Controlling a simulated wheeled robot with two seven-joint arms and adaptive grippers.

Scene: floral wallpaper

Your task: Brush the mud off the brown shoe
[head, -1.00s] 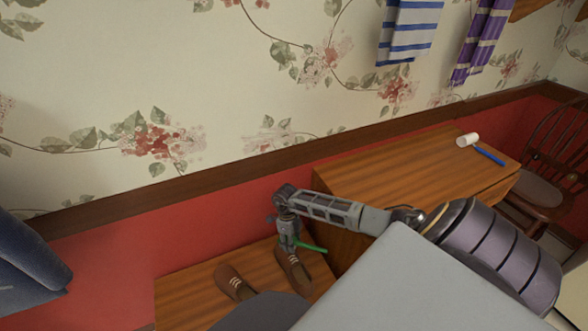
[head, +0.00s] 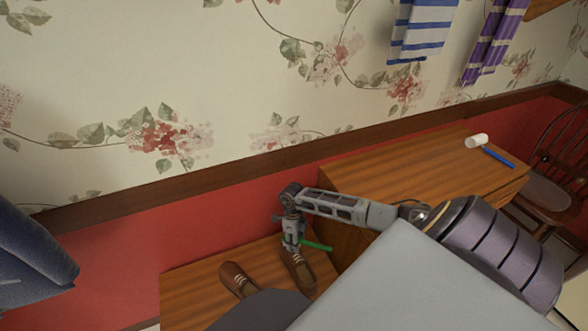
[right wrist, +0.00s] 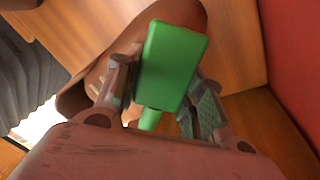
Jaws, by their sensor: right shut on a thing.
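Two brown shoes with pale laces stand side by side on a low wooden surface in the head view: a left one (head: 238,280) and a right one (head: 304,274). My right gripper (head: 291,244) is over the right shoe, shut on a green brush (head: 318,246) whose end sticks out to the right. In the right wrist view the brush (right wrist: 172,65) sits between my fingers (right wrist: 160,98), with the brown shoe (right wrist: 80,95) behind it. Whether the brush touches the shoe, and any mud, I cannot make out. My left gripper is out of view.
A higher wooden cabinet (head: 400,172) stands right of the shoes, with a white roll-like thing (head: 476,141) and a blue stick-like thing (head: 498,157) on top. A wooden chair (head: 555,180) is at the far right. The red wall (head: 130,240) is close behind the shoes.

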